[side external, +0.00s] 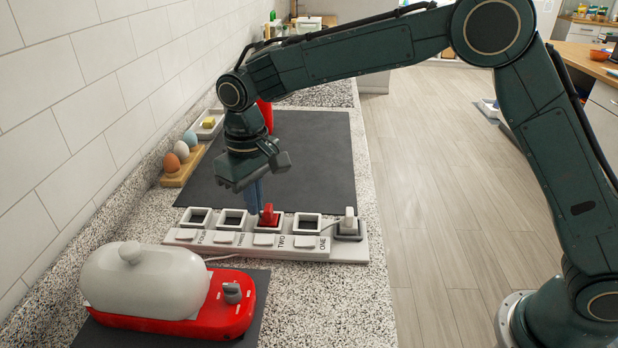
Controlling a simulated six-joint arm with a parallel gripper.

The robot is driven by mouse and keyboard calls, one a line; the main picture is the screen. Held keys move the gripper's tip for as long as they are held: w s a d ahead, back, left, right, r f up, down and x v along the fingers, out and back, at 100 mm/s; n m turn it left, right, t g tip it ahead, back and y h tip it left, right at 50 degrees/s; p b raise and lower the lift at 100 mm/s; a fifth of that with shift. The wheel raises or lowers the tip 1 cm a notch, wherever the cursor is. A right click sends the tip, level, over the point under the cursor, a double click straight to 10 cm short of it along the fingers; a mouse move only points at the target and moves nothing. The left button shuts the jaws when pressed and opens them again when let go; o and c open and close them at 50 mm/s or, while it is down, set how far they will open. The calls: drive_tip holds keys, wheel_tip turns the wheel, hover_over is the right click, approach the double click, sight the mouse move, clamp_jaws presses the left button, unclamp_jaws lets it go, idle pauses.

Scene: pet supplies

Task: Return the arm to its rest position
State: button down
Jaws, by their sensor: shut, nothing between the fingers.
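My gripper (255,204) hangs from the dark green arm and points down over the power strip. Its narrow fingers are shut and hold nothing. The fingertips are close behind the red plug (268,216); whether they touch it I cannot tell. The red plug stands upright in the middle socket of the white power strip (345,254). A white plug (349,217) stands in the socket at the right end. The other sockets look empty.
A red appliance with a white domed lid (145,280) sits front left. A wooden holder (180,178) with eggs and a small dish with a yellow block (208,123) line the wall. A red object (265,113) is partly hidden behind my arm. The dark mat (315,165) has free room.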

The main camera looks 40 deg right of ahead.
drive_tip(key=shift+d+r, duration=0.1)
drive_tip(key=shift+r, duration=0.05)
drive_tip(key=s+d+r+m+t, duration=0.1)
drive_tip(key=s+d+r+t, duration=0.2)
drive_tip(key=s+d+r, duration=0.95)
drive_tip(key=s+d+f+m+t, duration=0.1)
drive_tip(key=s+d, duration=0.4)
drive_tip(key=s, duration=0.3)
drive_tip(key=s+d+m+t, duration=0.1)
drive_tip(key=s+d, duration=0.4)
drive_tip(key=s, duration=0.4)
drive_tip(key=shift+s+d+f+t, duration=0.2)
drive_tip(key=shift+f+t, duration=0.1)
drive_tip(key=shift+f, duration=0.05)
